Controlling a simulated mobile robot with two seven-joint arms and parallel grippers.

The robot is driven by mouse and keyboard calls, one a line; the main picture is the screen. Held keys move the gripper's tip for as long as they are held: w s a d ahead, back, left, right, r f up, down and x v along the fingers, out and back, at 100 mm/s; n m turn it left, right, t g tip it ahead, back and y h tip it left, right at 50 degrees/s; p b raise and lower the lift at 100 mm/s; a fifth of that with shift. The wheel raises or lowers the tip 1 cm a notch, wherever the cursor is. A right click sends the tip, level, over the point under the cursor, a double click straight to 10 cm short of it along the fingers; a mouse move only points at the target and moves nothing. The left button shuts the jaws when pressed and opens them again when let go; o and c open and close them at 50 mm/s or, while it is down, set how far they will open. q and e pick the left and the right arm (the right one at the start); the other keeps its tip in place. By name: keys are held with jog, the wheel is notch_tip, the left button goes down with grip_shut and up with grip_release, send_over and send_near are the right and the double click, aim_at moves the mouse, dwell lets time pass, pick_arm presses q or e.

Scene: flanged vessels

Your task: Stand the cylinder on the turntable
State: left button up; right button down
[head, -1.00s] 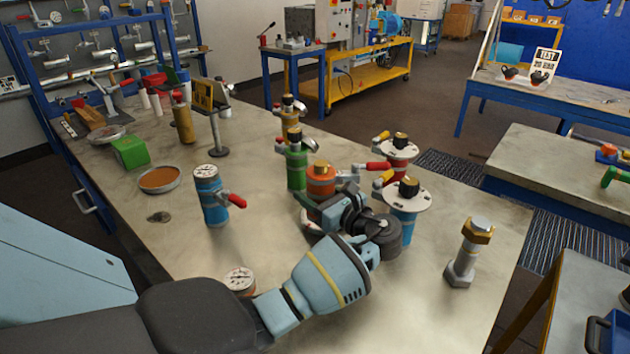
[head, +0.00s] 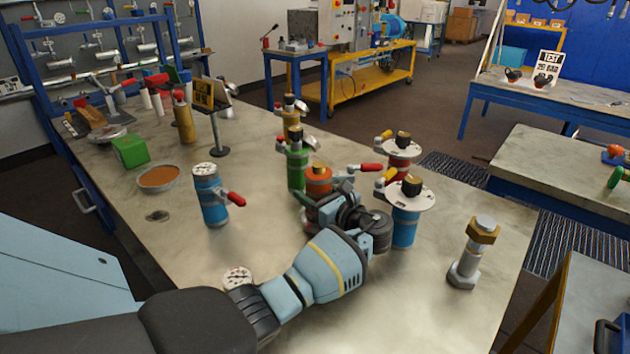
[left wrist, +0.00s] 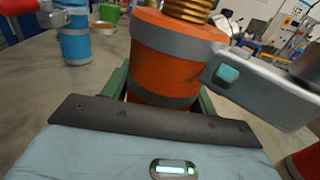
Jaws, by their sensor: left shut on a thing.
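An orange cylinder (head: 319,180) with grey bands and a brass top stands among the other vessels in the head view. It fills the middle of the left wrist view (left wrist: 175,62). My left gripper (head: 322,206) is shut on it, and its green fingers lie along both sides in the left wrist view. My arm hides the cylinder's lower part, so I cannot tell whether it touches the table. A low round disc (head: 158,178) with an orange-brown top and pale rim, possibly the turntable, sits empty at the left. My right gripper is not in view.
Green (head: 297,166), red (head: 399,160) and blue (head: 404,228) vessels crowd around the cylinder. Another blue vessel (head: 210,196) with a red handle stands between it and the disc. A large bolt (head: 468,258) stands at right. A green block (head: 130,151) lies behind the disc.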

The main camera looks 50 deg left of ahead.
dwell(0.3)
pick_arm(q)
jog(key=o, duration=1.4)
jog(key=shift+o, duration=0.2)
jog(key=shift+d+r, duration=0.1)
jog(key=shift+d, duration=0.15)
jog(key=d, duration=1.1)
jog(key=shift+d, duration=0.3)
jog(key=shift+s, duration=0.15)
